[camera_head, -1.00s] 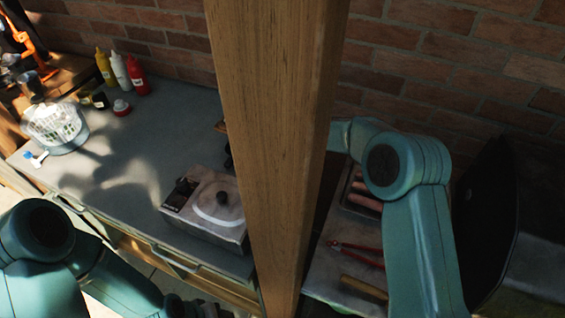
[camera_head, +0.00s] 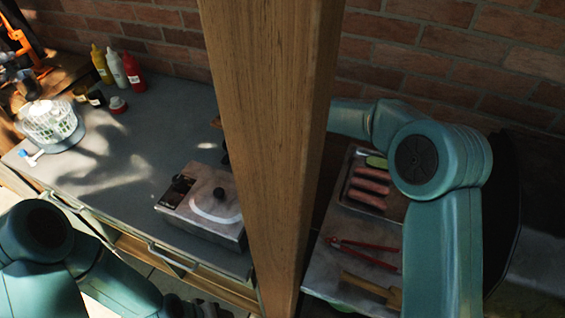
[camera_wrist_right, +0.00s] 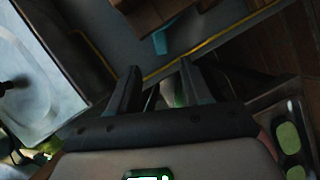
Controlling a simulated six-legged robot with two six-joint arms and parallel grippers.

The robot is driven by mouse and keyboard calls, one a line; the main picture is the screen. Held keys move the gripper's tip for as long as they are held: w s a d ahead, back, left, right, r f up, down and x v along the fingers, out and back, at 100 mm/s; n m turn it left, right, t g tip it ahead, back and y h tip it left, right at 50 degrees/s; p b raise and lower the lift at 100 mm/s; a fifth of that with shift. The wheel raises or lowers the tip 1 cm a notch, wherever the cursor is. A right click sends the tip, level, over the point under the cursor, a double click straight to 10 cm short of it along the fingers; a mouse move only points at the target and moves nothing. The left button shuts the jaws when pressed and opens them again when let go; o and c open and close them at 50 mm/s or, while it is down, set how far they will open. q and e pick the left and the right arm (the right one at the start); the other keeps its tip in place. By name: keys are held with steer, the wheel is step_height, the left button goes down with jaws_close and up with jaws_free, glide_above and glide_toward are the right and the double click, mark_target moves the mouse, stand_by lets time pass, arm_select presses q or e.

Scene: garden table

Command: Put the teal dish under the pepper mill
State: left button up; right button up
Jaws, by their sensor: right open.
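I cannot make out the pepper mill for certain in either view. A small teal patch (camera_wrist_right: 160,41) shows beyond my right gripper in the right wrist view; it may be part of the teal dish, but too little shows to tell. My right gripper (camera_wrist_right: 157,76) is open, its two dark fingers apart with nothing seen held between them. In the head view the wooden post hides this gripper. My left arm comes in at the lower left of the head view; its dark end (camera_head: 198,308) is cut by the bottom edge, so its jaws cannot be read.
A wooden post (camera_head: 270,120) blocks the middle. Left of it, a lidded box (camera_head: 205,230) stands on the grey counter (camera_head: 135,125), with a white basket (camera_head: 48,122) and sauce bottles (camera_head: 134,74) farther off. Right are a sausage tray (camera_head: 350,192) and red tongs (camera_head: 365,252).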

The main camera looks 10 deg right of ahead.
steer(key=v, duration=0.5)
steer(key=shift+s+d+r+b, duration=0.1)
steer(key=shift+r+b, duration=0.15)
steer(key=shift+b, duration=0.1)
